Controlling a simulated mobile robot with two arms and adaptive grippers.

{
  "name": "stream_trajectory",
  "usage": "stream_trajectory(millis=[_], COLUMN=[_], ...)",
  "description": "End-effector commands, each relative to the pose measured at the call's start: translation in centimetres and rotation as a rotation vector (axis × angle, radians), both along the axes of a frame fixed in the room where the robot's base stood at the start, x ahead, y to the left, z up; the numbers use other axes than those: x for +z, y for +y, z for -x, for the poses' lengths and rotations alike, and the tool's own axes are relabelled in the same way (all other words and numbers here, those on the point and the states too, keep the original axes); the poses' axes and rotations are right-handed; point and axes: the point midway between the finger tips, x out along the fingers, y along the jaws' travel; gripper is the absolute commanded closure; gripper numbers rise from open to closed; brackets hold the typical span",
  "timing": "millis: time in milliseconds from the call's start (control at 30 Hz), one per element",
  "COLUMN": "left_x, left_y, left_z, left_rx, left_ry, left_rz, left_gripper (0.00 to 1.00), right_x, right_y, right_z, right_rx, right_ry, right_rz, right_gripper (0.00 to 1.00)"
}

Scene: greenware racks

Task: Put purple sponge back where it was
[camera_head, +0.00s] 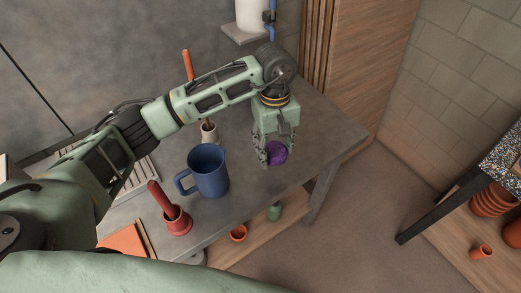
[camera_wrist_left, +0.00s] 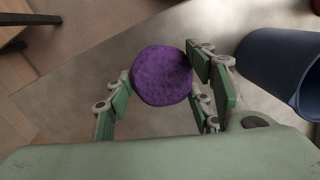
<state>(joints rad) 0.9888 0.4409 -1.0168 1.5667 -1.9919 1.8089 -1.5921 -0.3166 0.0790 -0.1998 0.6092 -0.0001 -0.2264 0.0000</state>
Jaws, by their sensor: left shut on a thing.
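The purple sponge (camera_head: 276,153) is a round, rough lump. My left gripper (camera_head: 270,155) is shut on it, over the grey table (camera_head: 248,185) to the right of the blue mug. In the left wrist view the sponge (camera_wrist_left: 162,76) sits between the finger pads of my left gripper (camera_wrist_left: 160,85), with the table (camera_wrist_left: 90,75) behind it. I cannot tell whether the sponge touches the table. My right gripper is not in view.
A blue mug (camera_head: 208,172) stands close to the left of the gripper. A red-brown cup with a handle (camera_head: 176,217) stands near the front edge. Terracotta pots (camera_head: 239,233) sit on a lower shelf. The table's right end (camera_head: 335,140) is clear.

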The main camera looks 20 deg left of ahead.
Motion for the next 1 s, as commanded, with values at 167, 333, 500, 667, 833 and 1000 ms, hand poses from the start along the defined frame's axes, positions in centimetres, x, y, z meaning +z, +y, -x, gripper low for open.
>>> stream_trajectory(millis=[167,333,500,667,833,1000], left_x=[-1.8,-2.7,-4.2,-6.4,-6.8,-7.1], left_y=[3.3,4.4,4.4,4.4,4.5,4.5], left_z=[-0.9,-1.2,-1.1,-1.2,-1.3,-1.3], left_rx=[0.003,-0.001,-0.002,-0.001,-0.003,-0.003], left_ry=[0.002,0.0,0.005,0.003,-0.002,-0.002], left_rz=[0.0,0.001,0.002,0.002,0.001,0.001], left_gripper=[0.75,0.75,0.75,0.75,0.75,0.75], right_x=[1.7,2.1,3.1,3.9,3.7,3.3], right_y=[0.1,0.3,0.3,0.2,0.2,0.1], right_z=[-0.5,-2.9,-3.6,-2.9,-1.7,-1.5], right_rx=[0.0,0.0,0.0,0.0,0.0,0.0], right_ry=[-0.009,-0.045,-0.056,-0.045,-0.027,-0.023], right_rz=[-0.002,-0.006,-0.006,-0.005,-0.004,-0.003], right_gripper=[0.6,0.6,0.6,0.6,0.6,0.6])
